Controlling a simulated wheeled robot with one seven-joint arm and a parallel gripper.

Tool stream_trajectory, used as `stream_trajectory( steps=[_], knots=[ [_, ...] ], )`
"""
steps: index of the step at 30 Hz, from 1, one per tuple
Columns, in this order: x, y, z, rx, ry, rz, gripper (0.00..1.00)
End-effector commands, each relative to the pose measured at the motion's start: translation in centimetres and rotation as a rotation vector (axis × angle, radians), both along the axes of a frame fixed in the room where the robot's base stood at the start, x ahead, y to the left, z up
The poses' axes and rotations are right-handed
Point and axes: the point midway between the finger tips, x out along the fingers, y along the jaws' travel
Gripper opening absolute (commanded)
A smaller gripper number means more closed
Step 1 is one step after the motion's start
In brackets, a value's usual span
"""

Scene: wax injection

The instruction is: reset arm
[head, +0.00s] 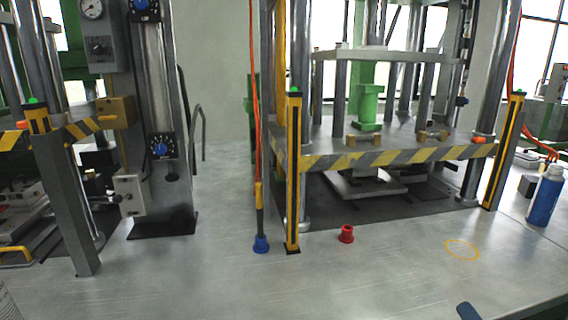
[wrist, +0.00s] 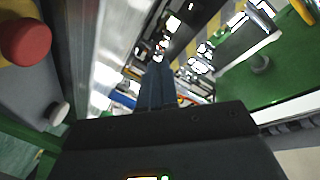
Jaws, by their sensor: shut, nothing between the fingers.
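My gripper (wrist: 157,72) shows in the wrist view, its two dark fingers side by side and closed against each other with nothing between them. It points away from the camera, toward blurred machine parts and bright gaps. I cannot make out my arm or gripper with certainty in the head view.
The bench (head: 205,275) has free room in front. On it are a blue cap (head: 261,244), a red cap (head: 346,234), a yellow ring mark (head: 462,249) and a blue bottle (head: 545,197). A press with a striped edge (head: 385,158) stands behind. A red knob (wrist: 25,41) is left in the wrist view.

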Motion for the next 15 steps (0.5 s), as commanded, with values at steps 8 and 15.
stream_trajectory(
  steps=[8, 15],
  knots=[
    [-11.7, 3.9, -4.7, -0.223, 0.094, 0.024, 0.00],
    [-21.2, 6.9, -5.3, -0.412, 0.151, 0.073, 0.00]
  ],
)
